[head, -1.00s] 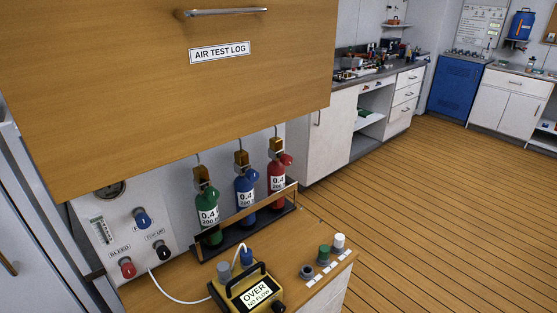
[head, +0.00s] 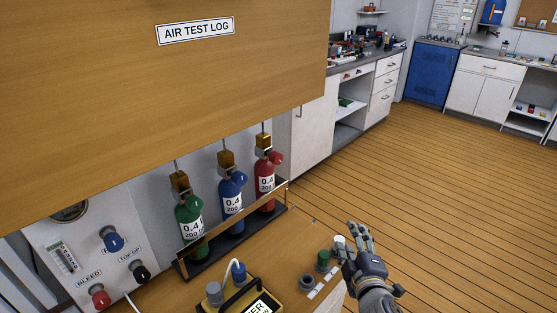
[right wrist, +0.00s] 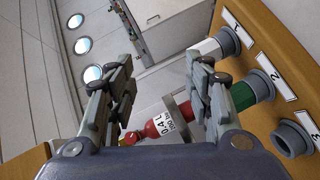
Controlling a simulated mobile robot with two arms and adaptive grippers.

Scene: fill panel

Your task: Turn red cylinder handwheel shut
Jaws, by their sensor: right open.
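The red cylinder (head: 265,184) stands upright at the right end of a rack, beside the blue cylinder (head: 232,200) and the green cylinder (head: 190,219). Its red handwheel (head: 277,158) sticks out to the right at the top, below a brass block. My right gripper (head: 360,232) is open and empty over the right end of the counter, well apart from the red cylinder. In the right wrist view the red cylinder (right wrist: 170,122) and its handwheel (right wrist: 131,137) show between the open fingers (right wrist: 160,85), some way beyond them. My left gripper is not in view.
A wooden cabinet door marked AIR TEST LOG (head: 195,31) hangs above the cylinders. A rail (head: 235,221) crosses their front. A yellow meter (head: 265,300) and white (head: 338,243) and green (head: 322,260) caps occupy the counter. A panel with knobs (head: 113,239) is at left.

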